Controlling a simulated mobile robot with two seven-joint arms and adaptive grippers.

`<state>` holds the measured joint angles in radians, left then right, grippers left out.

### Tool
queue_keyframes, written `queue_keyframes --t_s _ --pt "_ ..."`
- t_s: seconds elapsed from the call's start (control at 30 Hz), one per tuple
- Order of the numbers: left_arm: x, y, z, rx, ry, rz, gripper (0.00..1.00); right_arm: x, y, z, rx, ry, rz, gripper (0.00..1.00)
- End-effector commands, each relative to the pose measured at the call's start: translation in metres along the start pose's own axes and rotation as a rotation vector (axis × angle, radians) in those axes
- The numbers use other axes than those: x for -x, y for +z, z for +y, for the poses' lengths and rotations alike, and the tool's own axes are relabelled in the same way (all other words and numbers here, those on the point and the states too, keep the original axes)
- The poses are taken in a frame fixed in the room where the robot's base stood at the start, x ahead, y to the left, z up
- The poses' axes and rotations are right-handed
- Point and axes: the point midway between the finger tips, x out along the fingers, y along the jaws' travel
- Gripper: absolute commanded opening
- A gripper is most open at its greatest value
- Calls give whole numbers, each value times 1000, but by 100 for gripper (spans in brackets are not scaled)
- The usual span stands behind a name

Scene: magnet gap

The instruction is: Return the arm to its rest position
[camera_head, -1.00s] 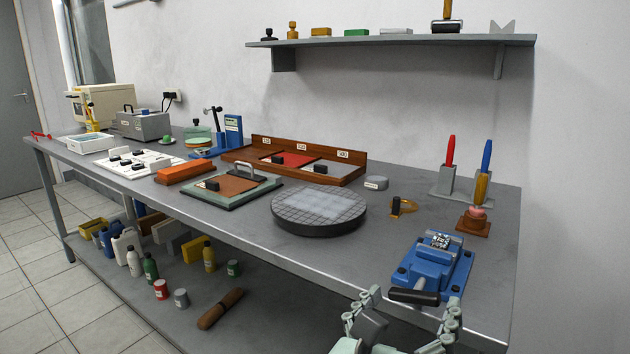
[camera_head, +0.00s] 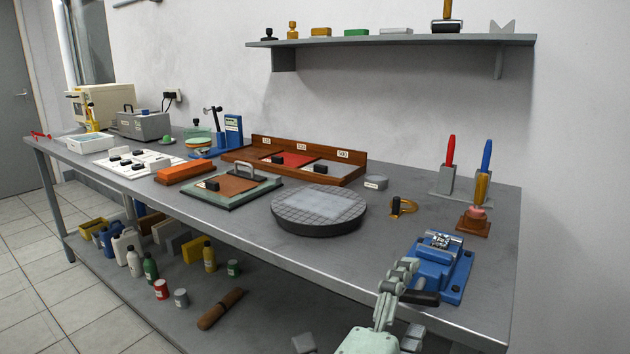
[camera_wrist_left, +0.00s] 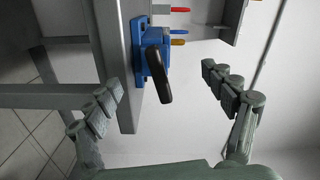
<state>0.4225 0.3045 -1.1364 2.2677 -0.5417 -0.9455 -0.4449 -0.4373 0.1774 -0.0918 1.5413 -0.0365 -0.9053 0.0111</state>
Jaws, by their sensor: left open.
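My left gripper (camera_head: 408,300) is at the bottom right of the head view, at the near edge of the bench. It is turned so one finger stands up in front of the blue vise (camera_head: 458,270) and partly covers its black handle (camera_head: 420,298). In the left wrist view my left gripper (camera_wrist_left: 160,78) has its two fingers wide apart with nothing held. The blue vise (camera_wrist_left: 142,50) and its black handle (camera_wrist_left: 158,75) show beyond and between the fingers; contact cannot be told. My right gripper is not in view.
The grey bench (camera_head: 330,258) carries a round gridded plate (camera_head: 318,212), a brass-coloured piece (camera_head: 402,207), and two upright tools in stands (camera_head: 445,182) near the wall. A shelf (camera_head: 390,41) hangs above. Free floor (camera_head: 60,285) lies left of the bench.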

Motion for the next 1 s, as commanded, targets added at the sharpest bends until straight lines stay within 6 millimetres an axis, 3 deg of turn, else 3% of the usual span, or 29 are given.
queue_keyframes --t_s 0.5,0.7,1.0 --pt "0 0 -1 650 -1 1 83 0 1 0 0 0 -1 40" --pt "0 1 -1 765 -1 1 83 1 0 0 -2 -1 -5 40" --pt "0 1 -1 791 -1 0 83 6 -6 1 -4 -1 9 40"
